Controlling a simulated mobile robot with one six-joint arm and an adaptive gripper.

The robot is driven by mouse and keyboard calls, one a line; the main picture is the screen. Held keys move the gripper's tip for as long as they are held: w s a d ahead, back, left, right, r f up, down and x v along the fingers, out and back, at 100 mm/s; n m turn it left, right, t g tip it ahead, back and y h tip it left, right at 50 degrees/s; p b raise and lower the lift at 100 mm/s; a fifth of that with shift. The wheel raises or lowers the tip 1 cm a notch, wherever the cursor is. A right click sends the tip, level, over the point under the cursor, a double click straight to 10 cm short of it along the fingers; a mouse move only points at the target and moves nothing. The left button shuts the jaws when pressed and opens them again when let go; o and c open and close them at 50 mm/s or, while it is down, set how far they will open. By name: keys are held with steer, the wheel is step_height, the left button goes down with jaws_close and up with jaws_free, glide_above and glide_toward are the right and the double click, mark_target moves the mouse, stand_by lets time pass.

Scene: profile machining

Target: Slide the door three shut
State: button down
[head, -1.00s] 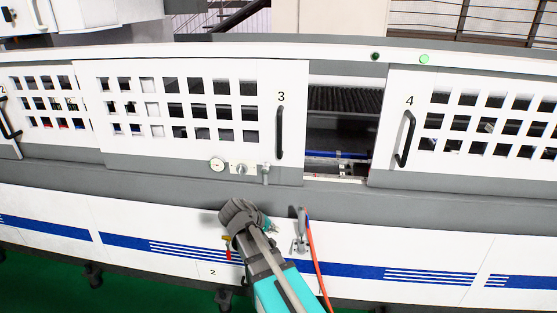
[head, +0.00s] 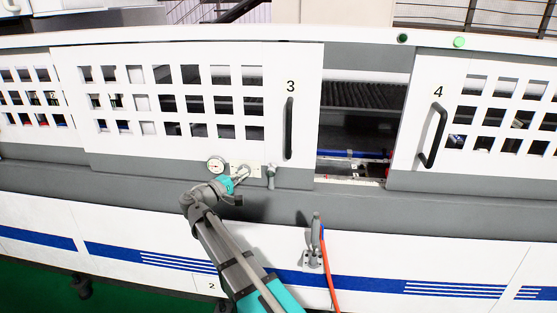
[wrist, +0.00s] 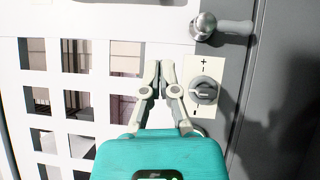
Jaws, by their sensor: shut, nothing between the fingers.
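Door three (head: 274,62) is a white sliding panel with square windows, the number 3 and a black vertical handle (head: 289,128) near its right edge. An open gap (head: 360,125) shows between its right edge and door four (head: 415,90). My gripper (head: 243,174) is below door three's lower right part, left of and lower than the handle, by a small knob plate. In the wrist view my gripper (wrist: 161,65) has its fingers together and empty, with the windowed panel (wrist: 88,20) behind and to the left.
A gauge (head: 216,166), a knob plate (head: 248,170) and a metal lever (head: 271,176) sit along the panel's lower edge, close to my gripper. The knob (wrist: 203,90) is right of the fingers in the wrist view.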

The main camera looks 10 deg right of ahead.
glide_toward(278, 159)
steer(key=shift+d+r, duration=1.3)
steer(key=shift+r, duration=0.65)
steer(key=shift+w+d+r+p, duration=0.15)
steer(key=shift+d+p, duration=0.2)
steer(key=shift+d, duration=0.75)
steer(key=shift+w+d+r+p, duration=0.1)
steer(key=shift+d+p, duration=0.2)
steer(key=shift+d, duration=0.8)
